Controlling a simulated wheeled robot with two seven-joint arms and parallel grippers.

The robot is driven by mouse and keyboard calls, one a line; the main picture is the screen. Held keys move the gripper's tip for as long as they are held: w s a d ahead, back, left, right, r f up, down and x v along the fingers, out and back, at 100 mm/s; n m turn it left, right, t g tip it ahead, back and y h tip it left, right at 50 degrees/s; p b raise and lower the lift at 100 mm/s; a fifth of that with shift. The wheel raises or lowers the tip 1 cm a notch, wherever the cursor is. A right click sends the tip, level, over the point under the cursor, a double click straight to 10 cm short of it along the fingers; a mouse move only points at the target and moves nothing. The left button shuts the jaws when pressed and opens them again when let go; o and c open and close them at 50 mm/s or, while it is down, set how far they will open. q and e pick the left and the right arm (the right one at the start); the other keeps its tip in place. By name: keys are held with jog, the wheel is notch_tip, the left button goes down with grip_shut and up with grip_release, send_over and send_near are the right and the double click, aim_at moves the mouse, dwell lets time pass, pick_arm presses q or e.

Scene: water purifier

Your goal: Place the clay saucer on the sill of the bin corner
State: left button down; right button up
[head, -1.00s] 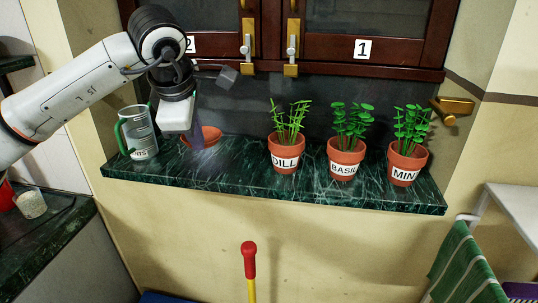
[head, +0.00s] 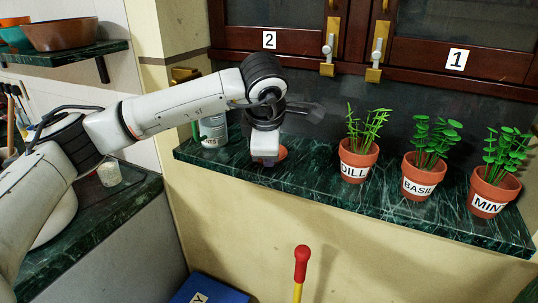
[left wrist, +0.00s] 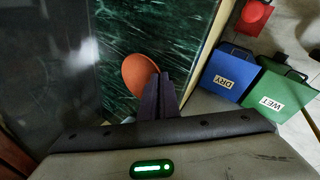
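The clay saucer (head: 282,153) is a small orange-brown dish at the green marble window sill (head: 320,185), partly hidden behind my left gripper (head: 265,160). In the left wrist view the saucer (left wrist: 138,72) shows over the marble, its rim at the fingers. The fingers (left wrist: 160,95) are close together and appear shut on that rim. Whether the saucer is lifted off the marble I cannot tell. A blue DRY bin (left wrist: 228,75) and a green WET bin (left wrist: 272,97) stand below the sill in the wrist view. My right gripper is not in view.
A glass jug (head: 213,132) stands left of the gripper. Potted dill (head: 358,160), basil (head: 421,175) and mint (head: 492,190) line the sill to the right. Cabinet doors rise behind. A red-topped yellow handle (head: 301,265) stands in front, below the sill.

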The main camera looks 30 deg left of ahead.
pick_arm(q)
jog(key=c, duration=2.3)
grip_release()
jog(key=shift+r, duration=0.1)
